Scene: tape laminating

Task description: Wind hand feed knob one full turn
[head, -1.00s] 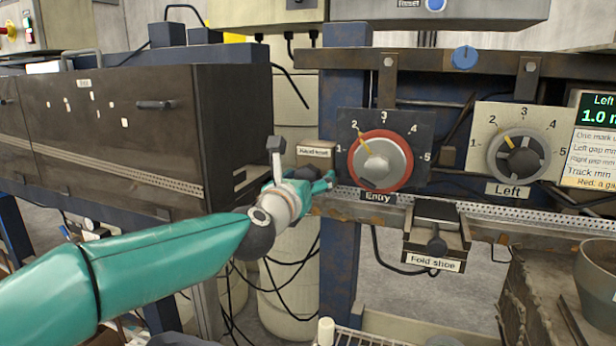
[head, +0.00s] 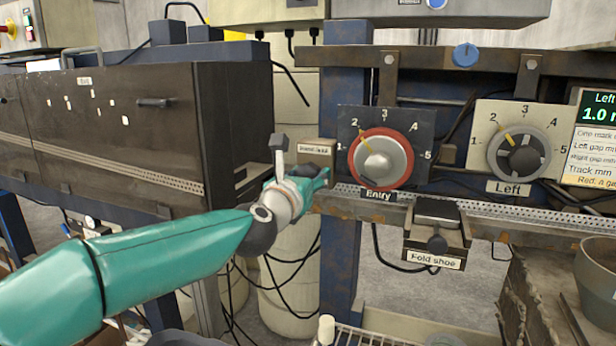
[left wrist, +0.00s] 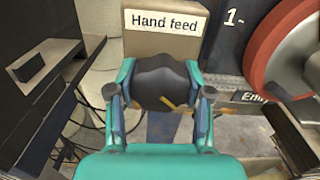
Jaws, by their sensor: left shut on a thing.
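The hand feed knob (left wrist: 162,82) is a dark, lobed knob with a yellow pointer mark, in the left wrist view. It sits below the box labelled "Hand feed" (left wrist: 165,22). The pointer slants toward the lower right. My left gripper (left wrist: 161,88) is shut on the knob, with one teal finger on each side. In the head view my left gripper (head: 308,184) reaches the front of the hand feed box (head: 316,152) and mostly hides the knob. My right gripper is not in view.
The Entry dial (head: 380,160) with its red ring is just right of the hand feed box. The Left dial (head: 519,153) is further right. The fold shoe (head: 436,235) hangs below. A dark cabinet (head: 110,130) stands at the left.

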